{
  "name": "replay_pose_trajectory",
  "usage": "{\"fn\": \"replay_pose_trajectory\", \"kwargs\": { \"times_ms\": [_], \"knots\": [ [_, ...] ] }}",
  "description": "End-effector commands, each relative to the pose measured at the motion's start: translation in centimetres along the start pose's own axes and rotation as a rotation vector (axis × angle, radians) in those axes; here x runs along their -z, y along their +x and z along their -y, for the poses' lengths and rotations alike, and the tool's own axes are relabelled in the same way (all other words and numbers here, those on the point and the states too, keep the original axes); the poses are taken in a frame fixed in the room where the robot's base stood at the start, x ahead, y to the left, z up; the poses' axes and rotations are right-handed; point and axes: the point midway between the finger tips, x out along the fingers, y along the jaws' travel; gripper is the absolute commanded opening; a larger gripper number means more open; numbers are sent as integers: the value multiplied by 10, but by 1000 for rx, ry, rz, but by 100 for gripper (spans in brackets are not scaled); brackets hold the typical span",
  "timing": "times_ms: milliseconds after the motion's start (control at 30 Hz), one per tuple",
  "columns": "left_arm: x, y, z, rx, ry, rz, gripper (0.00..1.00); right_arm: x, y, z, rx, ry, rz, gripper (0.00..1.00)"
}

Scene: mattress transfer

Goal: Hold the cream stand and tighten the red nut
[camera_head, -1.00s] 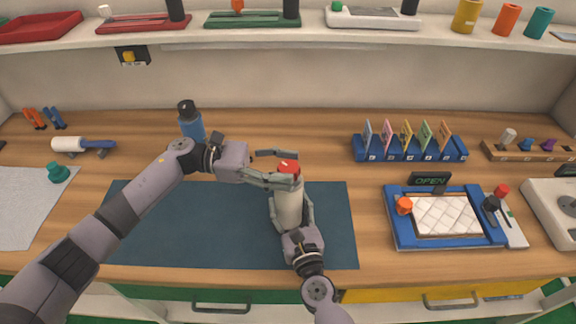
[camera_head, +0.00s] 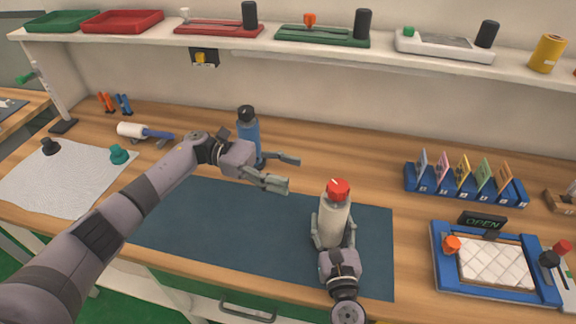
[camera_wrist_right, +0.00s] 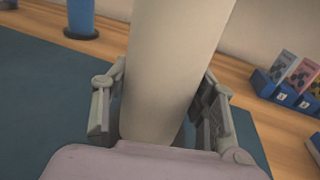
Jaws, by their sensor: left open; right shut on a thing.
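The cream stand (camera_head: 333,220) stands upright on the blue mat (camera_head: 215,230), near the mat's right part. The red nut (camera_head: 338,190) sits on top of the stand. My right gripper (camera_head: 331,232) is shut around the stand's lower part from the front. The right wrist view shows the cream stand (camera_wrist_right: 170,70) between the two fingers of this gripper (camera_wrist_right: 160,115); the nut is outside that view. My left gripper (camera_head: 282,172) is open and empty, up and to the left of the nut, with a clear gap to it.
A blue bottle (camera_head: 249,135) with a black cap stands behind my left gripper. A blue card rack (camera_head: 465,188) and a blue-framed tray (camera_head: 445,285) with an OPEN sign (camera_head: 482,221) are on the right. A shelf (camera_head: 330,55) runs along the back. The mat's left part is clear.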

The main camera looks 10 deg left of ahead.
Motion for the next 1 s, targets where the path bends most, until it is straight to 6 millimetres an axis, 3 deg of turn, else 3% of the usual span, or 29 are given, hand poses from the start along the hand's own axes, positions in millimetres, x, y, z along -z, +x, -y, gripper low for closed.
{"fn": "replay_pose_trajectory", "kwargs": {
  "times_ms": [33, 67, 100, 400, 733, 867, 1000],
  "knots": [
    [0, 0, 0, 0, 0, 0, 54, -4, 1, 0, 1, 1, 6, 0],
    [0, 0, 0, 0, 0, 0, 54, -4, 1, 0, 1, 1, 6, 54],
    [0, 0, 0, 0, 0, 0, 54, -4, 1, 0, 1, 0, 7, 57],
    [0, 0, 0, 0, 0, 0, 54, -1, 0, 0, 0, 0, 2, 76],
    [0, 0, 0, 0, 0, 0, 54, 0, -2, 0, 0, 0, 0, 76],
    [0, 0, 0, 0, 0, 0, 54, 1, -15, 1, 1, -2, -2, 76],
    [0, 0, 0, 0, 0, 0, 54, 2, -43, 0, -1, -4, -3, 76]
  ]
}}
